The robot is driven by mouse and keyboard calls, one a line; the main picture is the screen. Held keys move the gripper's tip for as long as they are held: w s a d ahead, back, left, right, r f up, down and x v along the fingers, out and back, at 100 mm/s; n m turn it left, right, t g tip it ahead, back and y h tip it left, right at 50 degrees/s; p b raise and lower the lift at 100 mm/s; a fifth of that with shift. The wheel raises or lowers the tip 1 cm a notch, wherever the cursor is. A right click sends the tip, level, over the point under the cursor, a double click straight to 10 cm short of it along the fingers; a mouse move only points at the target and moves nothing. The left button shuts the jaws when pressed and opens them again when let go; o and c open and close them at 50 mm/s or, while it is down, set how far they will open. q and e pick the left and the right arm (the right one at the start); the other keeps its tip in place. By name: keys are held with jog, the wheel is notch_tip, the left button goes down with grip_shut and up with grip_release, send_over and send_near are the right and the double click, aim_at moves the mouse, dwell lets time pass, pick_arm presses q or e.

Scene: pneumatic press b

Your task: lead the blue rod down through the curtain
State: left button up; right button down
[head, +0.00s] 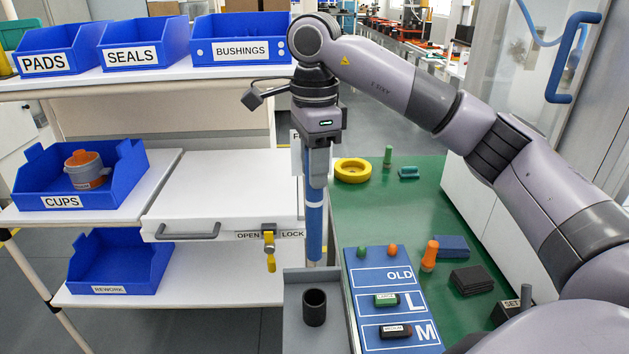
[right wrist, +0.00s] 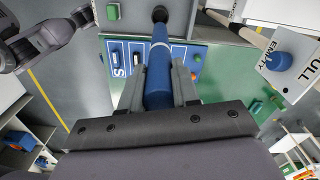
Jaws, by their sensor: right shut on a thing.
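The blue rod (head: 314,232) hangs upright below my right gripper (head: 317,172), with a pale band (head: 314,204) around its middle. The right gripper is shut on its upper part. The rod's lower end shows at the rear edge of the grey tray (head: 334,277); whether it touches there I cannot tell. The right wrist view looks along the rod (right wrist: 158,75), gripped between both fingers (right wrist: 158,92), with its far end toward a dark round opening. I cannot make out a curtain. My left gripper is not in view.
A black cup (head: 314,307) stands in the grey tray. The white box (head: 222,190) with the yellow lever (head: 270,252) is close left of the rod. The blue board (head: 388,265) lies right, on a green mat (head: 440,215) with a yellow ring (head: 353,170) and small parts.

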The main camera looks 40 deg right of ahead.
jog(key=shift+r+p, duration=2.7)
jog(key=shift+r, duration=0.3)
jog(key=shift+r+p, duration=0.3)
jog(key=shift+r, duration=2.4)
